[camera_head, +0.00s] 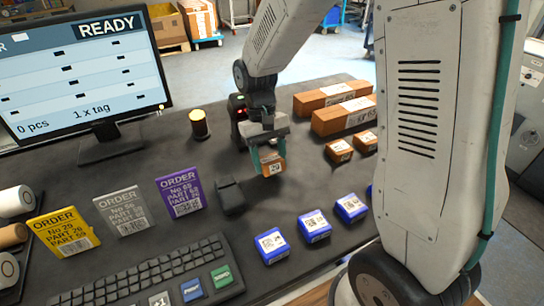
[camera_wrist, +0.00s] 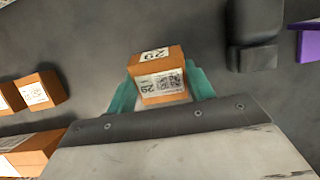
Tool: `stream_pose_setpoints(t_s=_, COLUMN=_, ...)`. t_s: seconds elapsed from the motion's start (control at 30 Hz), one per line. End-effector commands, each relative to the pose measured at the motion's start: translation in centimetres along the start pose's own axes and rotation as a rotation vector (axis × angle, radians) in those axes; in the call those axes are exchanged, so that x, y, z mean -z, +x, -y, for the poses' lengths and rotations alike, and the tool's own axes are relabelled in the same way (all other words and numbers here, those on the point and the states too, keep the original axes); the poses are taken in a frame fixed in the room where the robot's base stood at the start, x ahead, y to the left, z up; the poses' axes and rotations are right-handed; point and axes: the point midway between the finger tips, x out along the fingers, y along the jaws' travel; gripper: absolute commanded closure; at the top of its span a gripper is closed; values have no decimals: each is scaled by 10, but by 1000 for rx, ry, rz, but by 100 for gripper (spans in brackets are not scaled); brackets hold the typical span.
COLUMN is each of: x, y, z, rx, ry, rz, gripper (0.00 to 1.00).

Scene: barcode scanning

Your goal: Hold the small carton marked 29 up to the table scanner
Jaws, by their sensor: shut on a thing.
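My gripper (camera_head: 268,158) is shut on a small orange-brown carton (camera_head: 272,167), with one teal finger on each side. In the wrist view the carton (camera_wrist: 158,80) sits between the fingertips (camera_wrist: 162,88). Its white label with a code and the number 29 faces the camera, and 29 shows on a second face too. The dark table scanner (camera_head: 230,195) stands to the left of and nearer than the carton in the head view. In the wrist view the scanner (camera_wrist: 254,40) is at upper right, apart from the carton. How high the carton is above the table is hard to tell.
Small brown cartons (camera_head: 339,150) and long brown boxes (camera_head: 343,115) lie right of the gripper. Blue cartons (camera_head: 313,225) line the front. Order cards (camera_head: 180,191), a keyboard (camera_head: 150,280) and a READY monitor (camera_head: 85,65) are at left. A lit amber lamp (camera_head: 199,124) stands behind.

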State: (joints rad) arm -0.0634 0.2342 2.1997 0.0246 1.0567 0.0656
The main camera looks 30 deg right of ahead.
Motion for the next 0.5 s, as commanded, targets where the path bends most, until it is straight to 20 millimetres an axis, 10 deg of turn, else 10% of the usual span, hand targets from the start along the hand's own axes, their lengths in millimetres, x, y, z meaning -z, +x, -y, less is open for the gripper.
stream_pose_setpoints(t_s=0.5, x=-6, y=-2, z=0, rx=0, ry=0, rz=-3, gripper=74)
